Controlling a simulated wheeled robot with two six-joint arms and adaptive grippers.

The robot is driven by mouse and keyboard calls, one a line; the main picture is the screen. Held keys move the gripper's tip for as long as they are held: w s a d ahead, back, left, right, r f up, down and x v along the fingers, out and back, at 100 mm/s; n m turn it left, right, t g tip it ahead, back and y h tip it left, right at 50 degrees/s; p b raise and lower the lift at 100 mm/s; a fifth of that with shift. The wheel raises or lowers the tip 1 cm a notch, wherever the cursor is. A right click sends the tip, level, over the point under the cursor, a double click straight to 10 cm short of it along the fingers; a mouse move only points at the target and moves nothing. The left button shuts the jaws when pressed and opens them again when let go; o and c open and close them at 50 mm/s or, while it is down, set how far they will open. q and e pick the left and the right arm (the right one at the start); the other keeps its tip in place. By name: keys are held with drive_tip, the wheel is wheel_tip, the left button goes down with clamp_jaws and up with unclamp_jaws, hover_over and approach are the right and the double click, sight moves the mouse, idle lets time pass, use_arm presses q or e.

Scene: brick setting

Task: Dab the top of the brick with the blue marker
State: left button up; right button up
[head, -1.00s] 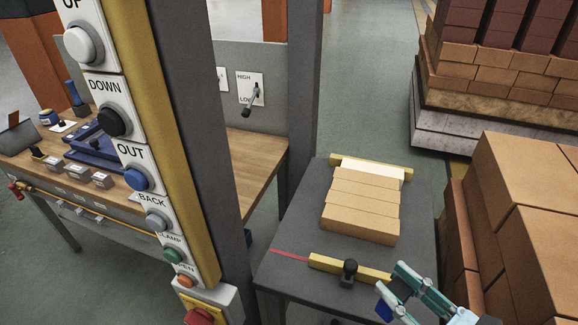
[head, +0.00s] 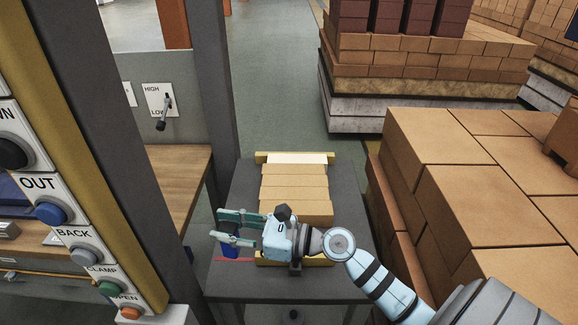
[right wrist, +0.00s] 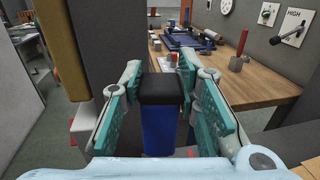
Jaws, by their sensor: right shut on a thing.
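My right gripper (head: 232,227) is shut on the blue marker (right wrist: 160,128), which has a black upper end and a blue body between the two teal fingers in the right wrist view. In the head view, part of the marker's blue body (head: 229,251) shows below the fingers. The gripper is at the left side of the grey table, left of the near end of a row of tan bricks (head: 295,182). The marker is apart from the bricks. My gripper and wrist hide part of the row's near end. My left gripper is not in view.
The grey table (head: 240,190) has a yellow bar (head: 262,158) at its far end and a red line (head: 233,260) near the front. A button panel (head: 75,240) and grey post stand left. Stacked bricks (head: 450,180) stand close on the right. A wooden workbench (right wrist: 245,85) lies beyond.

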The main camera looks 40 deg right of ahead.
drive_tip(key=w+d+f+m+t+h, duration=0.15)
drive_tip(key=w+d+m+h, duration=0.3)
drive_tip(key=d, duration=0.85)
drive_tip(key=w+d+f+m+t+h, duration=0.1)
drive_tip(key=w+d+m+t+h, duration=0.35)
drive_tip(key=d, duration=0.85)
wheel_tip(320, 180, down, 6)
drive_tip(key=w+n+g+h+b, duration=0.1)
drive_tip(key=b, duration=0.5)
drive_tip(key=shift+w+n, duration=0.25)
drive_tip(key=shift+n, duration=0.15)
drive_tip(key=shift+s+f+b, duration=0.1)
drive_tip(key=shift+f+b, duration=0.5)
drive_tip(key=shift+r, duration=0.1)
wheel_tip(320, 180, up, 7)
drive_tip(key=p, duration=0.6)
drive_tip(key=shift+p, duration=0.35)
